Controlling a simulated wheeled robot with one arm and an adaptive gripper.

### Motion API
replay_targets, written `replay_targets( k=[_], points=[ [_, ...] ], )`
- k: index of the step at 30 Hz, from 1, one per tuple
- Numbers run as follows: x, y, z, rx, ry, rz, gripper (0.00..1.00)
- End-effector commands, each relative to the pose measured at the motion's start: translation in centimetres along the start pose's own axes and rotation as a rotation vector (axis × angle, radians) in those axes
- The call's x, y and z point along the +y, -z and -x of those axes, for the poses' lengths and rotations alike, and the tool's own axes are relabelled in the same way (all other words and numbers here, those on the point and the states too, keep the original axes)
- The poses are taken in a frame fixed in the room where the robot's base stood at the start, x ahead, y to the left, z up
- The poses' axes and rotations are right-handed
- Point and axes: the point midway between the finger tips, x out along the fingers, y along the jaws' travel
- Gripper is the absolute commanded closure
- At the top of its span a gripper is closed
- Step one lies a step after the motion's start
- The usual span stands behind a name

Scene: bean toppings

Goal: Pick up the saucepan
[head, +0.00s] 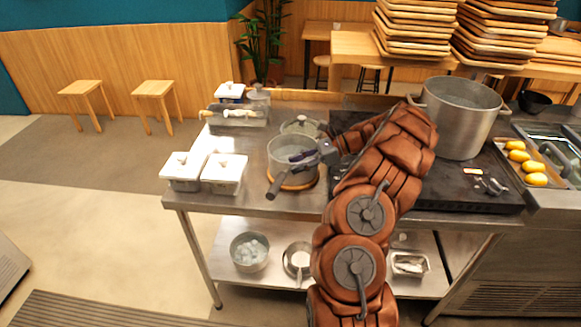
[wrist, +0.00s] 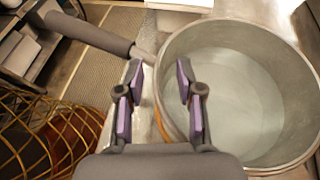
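The grey metal saucepan (head: 281,160) stands on a round wooden board (head: 297,186) on the steel table in the head view. Its dark handle (head: 273,188) points toward the front left. In the wrist view the saucepan (wrist: 240,95) fills the right side, and its handle (wrist: 90,33) runs to the upper left. My gripper (head: 312,155) is over the saucepan. Its fingers (wrist: 160,98) are apart, with the near rim showing between them and the right finger over the pan's inside. Contact with the rim cannot be told.
Two white lidded containers (head: 203,170) stand left of the saucepan. A lidded pot (head: 302,125) stands behind it. A large pot (head: 457,115) stands on the black cooktop (head: 455,180) at right. A lower shelf (head: 222,262) holds bowls and a pan.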

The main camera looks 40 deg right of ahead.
Motion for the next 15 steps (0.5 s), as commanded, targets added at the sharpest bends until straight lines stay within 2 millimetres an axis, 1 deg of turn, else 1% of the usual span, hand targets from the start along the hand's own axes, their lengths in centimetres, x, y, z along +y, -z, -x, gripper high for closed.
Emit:
replay_targets(
  k=[2,12,13,15],
  points=[
    [-0.01,0.02,0.01,0.000,0.000,0.000,0.63],
    [-0.01,0.02,0.03,0.000,0.000,0.000,0.98],
    [-0.01,0.02,0.03,0.000,0.000,0.000,1.00],
    [-0.01,0.01,0.03,0.000,0.000,0.000,1.00]
  ],
)
